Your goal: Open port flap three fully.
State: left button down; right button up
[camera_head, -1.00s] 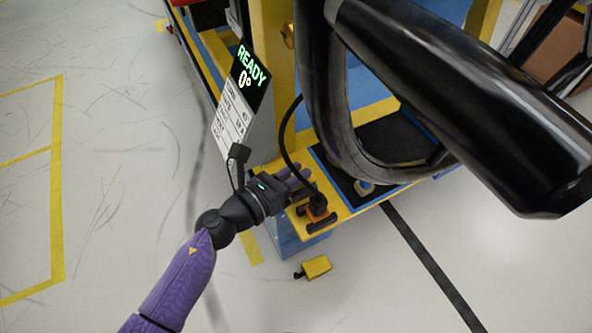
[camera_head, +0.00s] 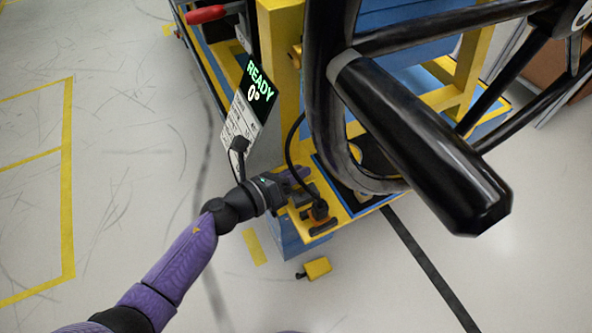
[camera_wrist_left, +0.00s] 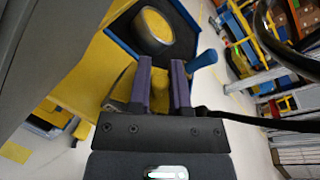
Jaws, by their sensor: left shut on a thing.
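My left gripper (camera_head: 297,180) reaches in from the left to the yellow ledge (camera_head: 338,228) at the module's near corner. In the left wrist view, its two purple fingers (camera_wrist_left: 161,72) point at the yellow structure and are shut on a small part between them. No flap number is readable. My right gripper is not in view.
A large black wheel with a thick cylindrical grip (camera_head: 425,145) overhangs the right side. A tilted panel reading READY 0° (camera_head: 257,88) stands behind the gripper. A yellow block (camera_head: 318,267) lies on the floor. The floor at left is clear.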

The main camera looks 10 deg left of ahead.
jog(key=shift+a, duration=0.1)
pick_arm(q)
jog(key=c, duration=0.6)
grip_release()
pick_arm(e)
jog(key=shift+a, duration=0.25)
pick_arm(q)
jog(key=shift+a, duration=0.1)
jog(key=p+v, duration=0.2)
jog(key=v, duration=0.7)
jog(key=shift+s+a+p, duration=0.25)
jog(key=shift+s+p, duration=0.05)
jog(key=shift+s, duration=0.05)
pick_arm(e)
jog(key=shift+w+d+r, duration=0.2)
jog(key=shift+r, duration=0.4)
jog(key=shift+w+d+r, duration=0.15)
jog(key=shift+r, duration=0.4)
